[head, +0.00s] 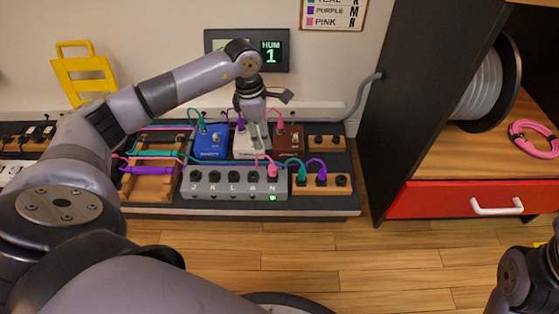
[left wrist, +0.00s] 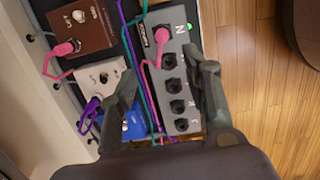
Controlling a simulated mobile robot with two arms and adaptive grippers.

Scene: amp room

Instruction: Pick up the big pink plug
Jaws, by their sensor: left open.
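A pink plug (head: 272,172) stands in the socket marked N on the grey box (head: 232,189); it also shows in the left wrist view (left wrist: 161,36). A second pink plug (left wrist: 66,47) sits in the brown pedal (left wrist: 88,24), its cable leading away. My left gripper (head: 257,135) hangs above the pedals, pointing down, behind the N socket in the head view. In the left wrist view its two fingers (left wrist: 163,72) are spread wide with nothing between them, over the cables and the grey box edge. Of my right arm only a dark part shows at the lower right.
Blue (head: 210,142) and white pedals stand beside the brown one. Teal and purple plugs (head: 322,178) stand right of the grey box. Cables cross close to the box. A black cabinet with a red drawer (head: 450,200) is at the right. Wood floor in front is clear.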

